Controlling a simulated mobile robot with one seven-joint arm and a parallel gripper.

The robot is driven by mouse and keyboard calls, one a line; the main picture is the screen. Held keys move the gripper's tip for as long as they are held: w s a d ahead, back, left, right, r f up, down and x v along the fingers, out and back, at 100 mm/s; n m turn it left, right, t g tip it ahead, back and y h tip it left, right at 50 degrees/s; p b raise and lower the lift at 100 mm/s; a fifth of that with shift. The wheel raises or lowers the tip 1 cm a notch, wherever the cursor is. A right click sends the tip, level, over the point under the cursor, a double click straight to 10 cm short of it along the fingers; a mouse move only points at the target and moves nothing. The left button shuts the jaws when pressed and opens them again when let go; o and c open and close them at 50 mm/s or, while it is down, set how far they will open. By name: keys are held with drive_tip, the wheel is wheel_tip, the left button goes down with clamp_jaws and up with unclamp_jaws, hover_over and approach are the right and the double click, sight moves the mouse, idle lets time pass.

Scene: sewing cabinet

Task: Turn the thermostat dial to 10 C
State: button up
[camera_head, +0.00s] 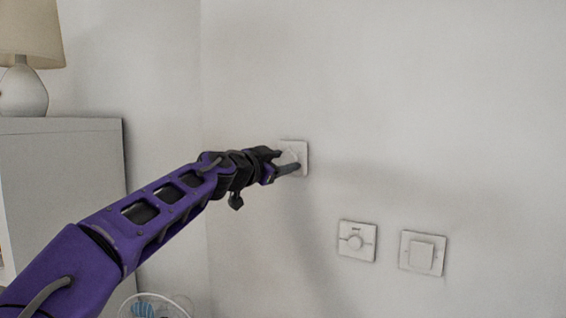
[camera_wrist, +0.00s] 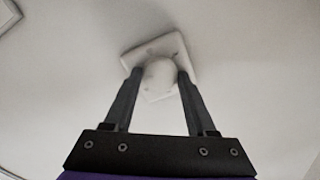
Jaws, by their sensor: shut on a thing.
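The thermostat is a white square plate (camera_head: 301,147) on the wall, with a round white dial (camera_head: 289,157) at its middle. My purple arm reaches to it from the lower left, and my gripper (camera_head: 284,162) is at the dial. In the wrist view the dial (camera_wrist: 160,75) sits between the two dark fingers of my gripper (camera_wrist: 160,78), which is shut on it. The plate (camera_wrist: 165,46) looks tilted in that view. The dial's markings and pointer are too small or hidden to read.
A grey cabinet (camera_head: 62,170) with a lamp (camera_head: 25,60) stands at left. A basket (camera_head: 155,306) is at the bottom. The wall around the thermostat is clear.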

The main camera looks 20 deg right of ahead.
drive_tip(key=shift+f, duration=0.1)
drive_tip(key=n+b, duration=0.2)
drive_tip(key=n, duration=0.3)
drive_tip(key=shift+n, duration=0.4)
drive_tip(key=n+b, duration=0.1)
drive_tip(key=n, duration=0.5)
drive_tip(key=shift+n+b, duration=0.3)
drive_tip(key=shift+b, duration=0.05)
drive_tip(key=n, duration=1.1)
drive_tip(key=shift+n, duration=0.3)
drive_tip(key=o, duration=1.4)
drive_tip(key=v, duration=1.7)
drive_tip(key=shift+s+a, duration=0.15)
drive_tip(key=shift+s, duration=0.05)
